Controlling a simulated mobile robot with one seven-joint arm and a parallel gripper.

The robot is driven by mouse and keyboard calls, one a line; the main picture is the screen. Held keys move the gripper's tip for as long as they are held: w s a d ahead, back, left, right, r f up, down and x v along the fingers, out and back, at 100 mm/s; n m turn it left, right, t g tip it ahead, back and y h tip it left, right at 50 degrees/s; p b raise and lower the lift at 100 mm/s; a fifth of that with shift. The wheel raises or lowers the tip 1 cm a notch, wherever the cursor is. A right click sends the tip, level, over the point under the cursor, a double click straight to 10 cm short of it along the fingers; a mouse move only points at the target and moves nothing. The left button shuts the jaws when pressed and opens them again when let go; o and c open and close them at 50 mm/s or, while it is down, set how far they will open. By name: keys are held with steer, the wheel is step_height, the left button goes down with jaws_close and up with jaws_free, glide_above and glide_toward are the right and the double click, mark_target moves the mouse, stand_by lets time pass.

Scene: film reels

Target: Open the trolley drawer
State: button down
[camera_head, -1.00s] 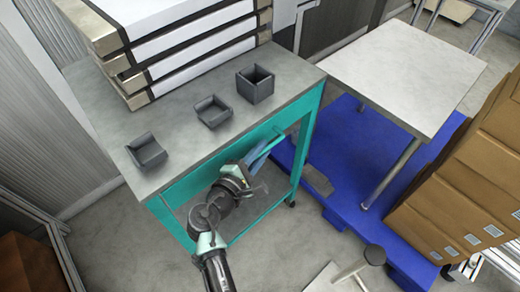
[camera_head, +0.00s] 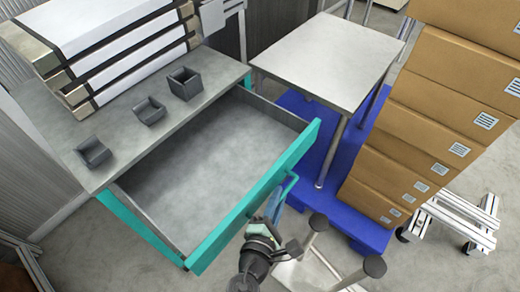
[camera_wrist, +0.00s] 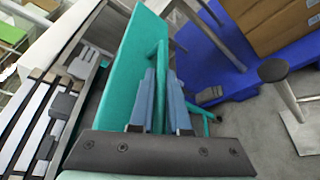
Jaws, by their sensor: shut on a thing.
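The trolley (camera_head: 222,68) has a grey top and a teal frame. Its drawer (camera_head: 200,170) stands pulled far out, with its empty grey inside in view. The teal drawer front (camera_head: 240,215) faces my arm and carries a teal bar handle (camera_head: 292,184). My gripper (camera_head: 278,200) is at this handle, low in the body camera view. In the wrist view, the two blue-grey fingers of my gripper (camera_wrist: 161,80) lie on both sides of the handle bar (camera_wrist: 160,60) and are shut on it. The drawer front (camera_wrist: 125,85) shows just left of the fingers.
Three small grey bins (camera_head: 150,111) and stacked flat cases (camera_head: 110,45) are on the trolley top. A grey table (camera_head: 325,60) stands on a blue pallet (camera_head: 310,135) beside the drawer. Cardboard boxes (camera_head: 410,130) are stacked at right. A stool-like post (camera_head: 318,222) is near my gripper.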

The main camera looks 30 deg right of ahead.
steer(key=shift+s+d, duration=0.3)
steer(key=shift+s, duration=0.45)
steer(key=shift+s+d, duration=0.25)
steer(key=shift+s, duration=0.5)
steer(key=c, duration=0.9)
jaws_free()
steer(key=v, duration=1.3)
steer(key=shift+r, duration=0.1)
